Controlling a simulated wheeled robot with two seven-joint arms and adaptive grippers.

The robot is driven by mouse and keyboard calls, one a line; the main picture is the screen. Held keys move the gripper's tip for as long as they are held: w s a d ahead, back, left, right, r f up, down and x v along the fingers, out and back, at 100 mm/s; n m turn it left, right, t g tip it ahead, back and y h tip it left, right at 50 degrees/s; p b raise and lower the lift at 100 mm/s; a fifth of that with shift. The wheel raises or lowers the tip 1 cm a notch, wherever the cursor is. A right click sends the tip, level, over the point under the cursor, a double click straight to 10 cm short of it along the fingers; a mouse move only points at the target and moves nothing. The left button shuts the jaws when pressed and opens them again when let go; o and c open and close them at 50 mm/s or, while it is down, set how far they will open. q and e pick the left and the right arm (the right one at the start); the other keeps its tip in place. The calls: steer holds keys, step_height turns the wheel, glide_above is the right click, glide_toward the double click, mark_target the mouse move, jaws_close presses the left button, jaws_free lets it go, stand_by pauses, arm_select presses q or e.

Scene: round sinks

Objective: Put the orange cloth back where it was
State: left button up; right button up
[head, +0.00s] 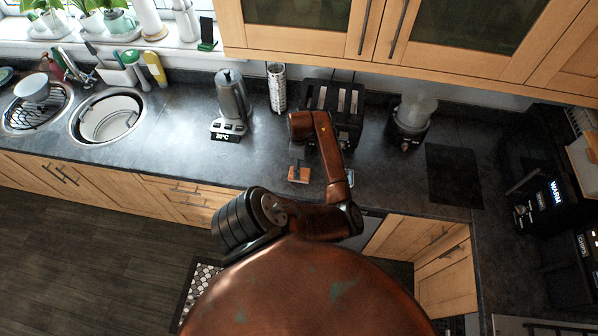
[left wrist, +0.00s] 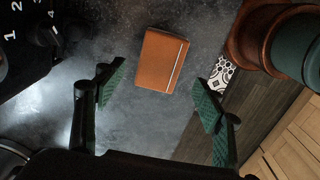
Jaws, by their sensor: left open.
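The orange cloth (head: 299,174) is a small flat rectangle on the dark counter near its front edge. In the left wrist view the cloth (left wrist: 160,62) lies flat with a pale stripe along one side. My left gripper (left wrist: 160,92) is open, its two green-padded fingers spread wide. The cloth shows beyond and between the fingertips, and nothing is held. In the head view my left gripper (head: 297,156) is small and dark, just behind and over the cloth, partly hidden by my copper arm. My right gripper is not in view.
A black toaster (head: 349,103) stands behind my arm, with a grey kettle (head: 231,97) to the left and a blender base (head: 410,118) to the right. Counter between kettle and sinks is clear.

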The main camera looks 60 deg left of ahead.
arm_select(q)
step_height(320, 180, up, 7)
steer(key=b, duration=0.1)
steer(key=shift+f, duration=0.15)
stand_by(0.5)
